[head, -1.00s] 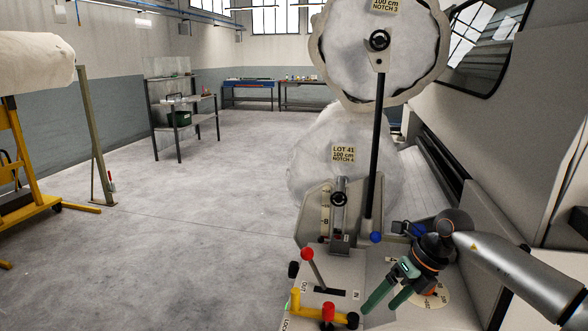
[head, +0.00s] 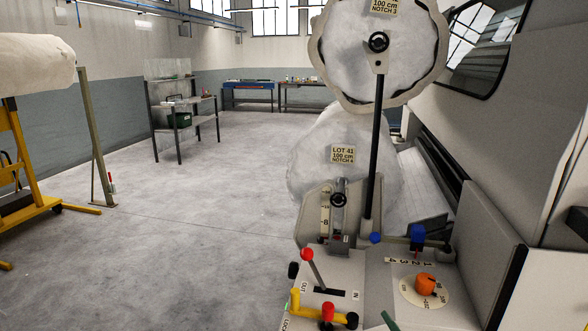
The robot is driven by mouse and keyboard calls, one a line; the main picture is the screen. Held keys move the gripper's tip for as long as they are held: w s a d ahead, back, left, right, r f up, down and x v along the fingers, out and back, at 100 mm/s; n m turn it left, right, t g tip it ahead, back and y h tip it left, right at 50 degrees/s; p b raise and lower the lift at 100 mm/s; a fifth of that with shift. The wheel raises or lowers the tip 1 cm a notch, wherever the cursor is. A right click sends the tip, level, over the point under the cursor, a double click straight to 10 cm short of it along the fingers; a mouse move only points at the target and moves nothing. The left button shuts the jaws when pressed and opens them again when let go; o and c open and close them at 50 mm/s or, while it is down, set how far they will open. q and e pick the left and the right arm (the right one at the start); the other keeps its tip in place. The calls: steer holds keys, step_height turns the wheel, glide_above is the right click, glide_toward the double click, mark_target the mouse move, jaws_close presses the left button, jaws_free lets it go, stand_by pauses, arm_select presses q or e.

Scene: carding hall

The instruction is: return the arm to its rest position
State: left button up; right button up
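In the head view my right arm has almost wholly left the picture. Only a small green piece (head: 389,321), which looks like a fingertip of my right gripper, shows at the bottom edge, below the orange knob. Whether that gripper is open or shut is hidden. My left gripper does not show.
The machine's control panel holds an orange knob (head: 425,284) on a round dial, a red-balled lever (head: 307,254), a yellow handle (head: 325,310) and a blue-topped lever (head: 417,234). Two large white rolls (head: 345,160) stand behind. A yellow stand (head: 30,165) is at left. The floor between is clear.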

steer(key=s+d+f+m+g, duration=0.2)
steer(key=s+f+g, duration=0.25)
steer(key=s, duration=0.45)
steer(key=s+d+f+m+g+h, duration=0.1)
steer(key=s+d+f+m+g, duration=0.2)
steer(key=s+f, duration=0.4)
steer(key=s+d+f+m+g, duration=0.2)
steer(key=s+f+g, duration=0.25)
steer(key=s, duration=0.55)
steer(key=w+a+f+t+y, duration=0.1)
steer(key=w+a+f+t, duration=0.1)
steer(key=f, duration=0.3)
steer(key=w+a+f+t, duration=0.2)
steer(key=f+t, duration=0.1)
steer(key=f, duration=0.2)
steer(key=shift+w+a+y, duration=0.25)
steer(key=shift+y, duration=0.15)
